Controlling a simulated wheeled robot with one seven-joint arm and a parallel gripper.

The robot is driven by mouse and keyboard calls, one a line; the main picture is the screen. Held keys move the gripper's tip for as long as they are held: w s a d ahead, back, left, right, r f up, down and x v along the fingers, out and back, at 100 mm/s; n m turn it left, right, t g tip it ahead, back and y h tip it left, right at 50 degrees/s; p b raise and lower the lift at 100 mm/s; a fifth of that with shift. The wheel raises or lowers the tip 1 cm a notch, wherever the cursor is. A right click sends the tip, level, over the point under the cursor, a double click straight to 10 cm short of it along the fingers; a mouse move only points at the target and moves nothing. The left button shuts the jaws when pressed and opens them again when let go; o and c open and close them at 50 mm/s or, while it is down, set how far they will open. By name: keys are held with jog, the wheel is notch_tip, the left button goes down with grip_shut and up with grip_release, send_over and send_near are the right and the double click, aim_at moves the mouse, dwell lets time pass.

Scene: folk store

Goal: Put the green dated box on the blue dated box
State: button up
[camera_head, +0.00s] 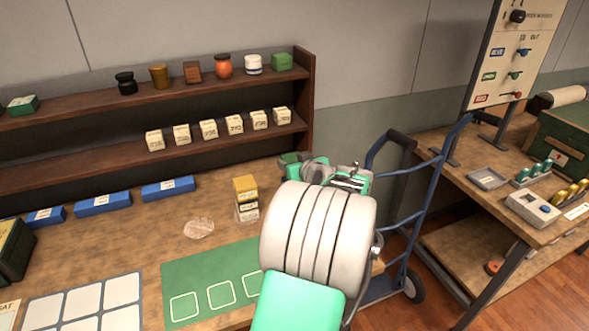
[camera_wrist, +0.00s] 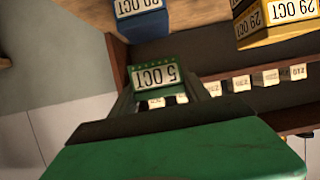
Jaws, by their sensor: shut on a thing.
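The green dated box (camera_wrist: 152,76) has a white label that reads 5 OCT upside down in the wrist view. My gripper (camera_wrist: 158,88) is shut on it, with a finger on each side, and holds it up off the table. In the head view my arm covers most of the gripper, and a dark green part (camera_head: 290,158) shows at its far left end. The blue dated box (camera_wrist: 140,18) shows at the top of the wrist view, apart from the held box, with its label upside down. I cannot make it out in the head view, where my arm hides part of the table.
A yellow dated box (camera_head: 245,190) stands on the table, left of my arm; it shows top right in the wrist view (camera_wrist: 272,35). Long blue labelled holders (camera_head: 168,188) lie behind. A wall shelf (camera_head: 205,92) holds small jars and cream boxes. A blue hand truck (camera_head: 425,205) stands right.

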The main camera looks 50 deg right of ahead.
jog(key=f, duration=0.1)
jog(key=f+p, duration=0.1)
jog(key=f, duration=0.1)
jog(key=shift+w+d+f, duration=0.1)
jog(key=shift+d+f, duration=0.1)
jog(key=shift+f, duration=0.05)
jog(key=shift+f, duration=0.1)
jog(key=shift+f+b, duration=0.15)
jog(key=shift+b, duration=0.15)
jog(key=o, duration=1.4)
jog(key=shift+o, duration=0.2)
